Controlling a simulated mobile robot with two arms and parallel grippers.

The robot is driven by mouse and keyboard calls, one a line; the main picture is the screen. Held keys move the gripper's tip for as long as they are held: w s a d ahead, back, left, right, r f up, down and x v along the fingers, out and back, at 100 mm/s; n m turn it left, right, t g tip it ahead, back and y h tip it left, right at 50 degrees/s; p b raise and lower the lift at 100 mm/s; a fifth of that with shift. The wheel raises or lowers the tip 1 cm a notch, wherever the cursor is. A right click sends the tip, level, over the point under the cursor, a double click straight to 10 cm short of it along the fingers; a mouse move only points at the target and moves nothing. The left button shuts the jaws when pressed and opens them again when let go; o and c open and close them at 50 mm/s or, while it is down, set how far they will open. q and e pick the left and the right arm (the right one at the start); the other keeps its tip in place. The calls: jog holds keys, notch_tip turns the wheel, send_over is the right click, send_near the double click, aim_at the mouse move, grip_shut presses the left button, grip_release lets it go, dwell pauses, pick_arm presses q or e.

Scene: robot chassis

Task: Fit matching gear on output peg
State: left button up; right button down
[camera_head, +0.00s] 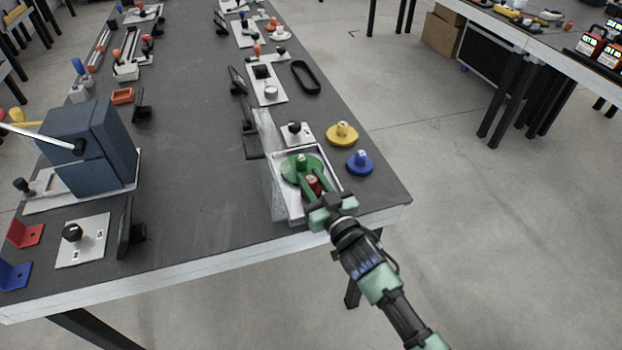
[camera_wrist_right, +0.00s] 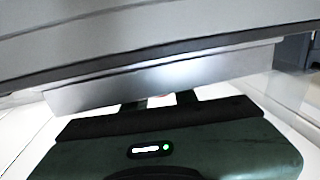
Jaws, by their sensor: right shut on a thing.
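My right gripper (camera_head: 315,184) is shut on a small dark red part (camera_head: 314,182) at the front of a light metal tray-like fixture (camera_head: 296,213). A green gear (camera_head: 291,174) with a raised hub lies in that fixture, just beyond the red part; I cannot tell whether they touch. A yellow gear (camera_head: 342,134) and a blue gear (camera_head: 359,163) lie on the table to the right. In the right wrist view, a grey metal edge (camera_wrist_right: 170,75) hides most of the fingers and the held part. I cannot make out the output peg. My left gripper is out of view.
A clear panel (camera_head: 268,150) stands along the fixture's left side. A plate with a black knob (camera_head: 294,132) lies behind it. A blue-grey machine (camera_head: 90,145) with a lever stands at left. The dark table (camera_head: 200,190) is bare between them.

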aim_at(314, 186)
jog(key=shift+f, duration=0.25)
jog(key=c, duration=1.4)
grip_release()
jog(key=shift+s, duration=0.1)
jog(key=shift+p+v, duration=1.25)
jog(key=shift+v, duration=1.4)
jog(key=p+v, duration=0.2)
jog(key=v, duration=0.3)
jog(key=shift+s+d, duration=0.2)
